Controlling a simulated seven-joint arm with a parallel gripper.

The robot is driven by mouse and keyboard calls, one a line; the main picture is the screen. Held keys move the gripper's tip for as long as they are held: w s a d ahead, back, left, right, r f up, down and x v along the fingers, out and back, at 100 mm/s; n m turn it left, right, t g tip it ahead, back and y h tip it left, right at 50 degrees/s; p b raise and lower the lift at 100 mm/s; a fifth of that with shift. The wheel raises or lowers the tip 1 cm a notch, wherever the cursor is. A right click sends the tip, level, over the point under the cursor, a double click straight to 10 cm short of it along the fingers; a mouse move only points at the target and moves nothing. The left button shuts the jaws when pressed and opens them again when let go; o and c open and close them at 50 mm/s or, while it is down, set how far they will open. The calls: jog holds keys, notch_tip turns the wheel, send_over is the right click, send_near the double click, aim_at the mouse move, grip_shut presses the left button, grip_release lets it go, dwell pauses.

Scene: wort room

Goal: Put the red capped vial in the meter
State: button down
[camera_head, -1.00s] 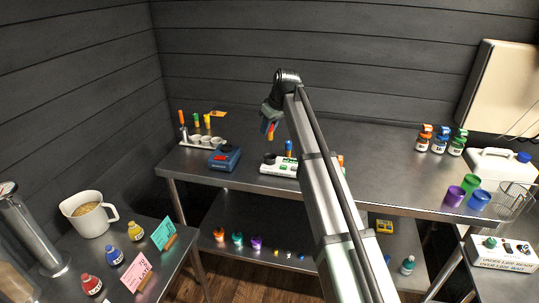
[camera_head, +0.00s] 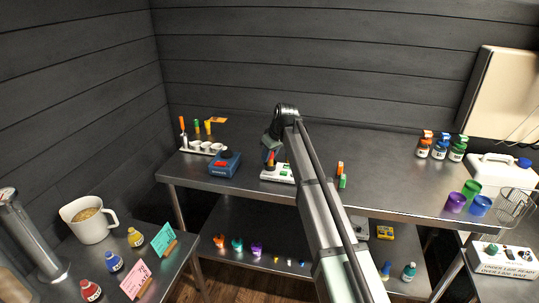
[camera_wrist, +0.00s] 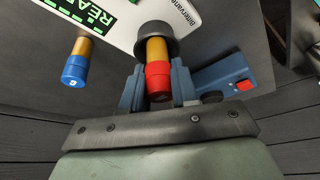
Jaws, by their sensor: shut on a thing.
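The red capped vial (camera_wrist: 157,78) has an amber body and is held by its cap between the fingers of my gripper (camera_wrist: 157,90). The white meter (camera_wrist: 160,12) has a round black socket (camera_wrist: 155,36) and a green "READ" label. The vial's lower end is at the socket and seems to be in its mouth; how deep, I cannot tell. In the head view my gripper (camera_head: 270,148) is over the meter (camera_head: 277,174), with the red cap (camera_head: 271,158) just above it. A blue capped vial (camera_wrist: 76,66) stands beside the meter in the wrist view.
A blue device (camera_head: 224,163) with a red part is left of the meter; it is close to my fingers in the wrist view (camera_wrist: 225,75). A white rack (camera_head: 203,147) stands further left. Orange and green items (camera_head: 341,175) are right of my arm.

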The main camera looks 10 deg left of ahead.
jog(key=shift+f, duration=0.5)
jog(key=shift+s+f, duration=0.15)
jog(key=shift+f, duration=0.05)
jog(key=c, duration=1.1)
grip_release()
jog(key=shift+d, duration=0.1)
jog(key=shift+o, duration=1.2)
jog(key=shift+r, duration=0.4)
jog(key=v, duration=1.2)
jog(key=shift+w+r, duration=0.25)
jog(key=shift+r, duration=0.1)
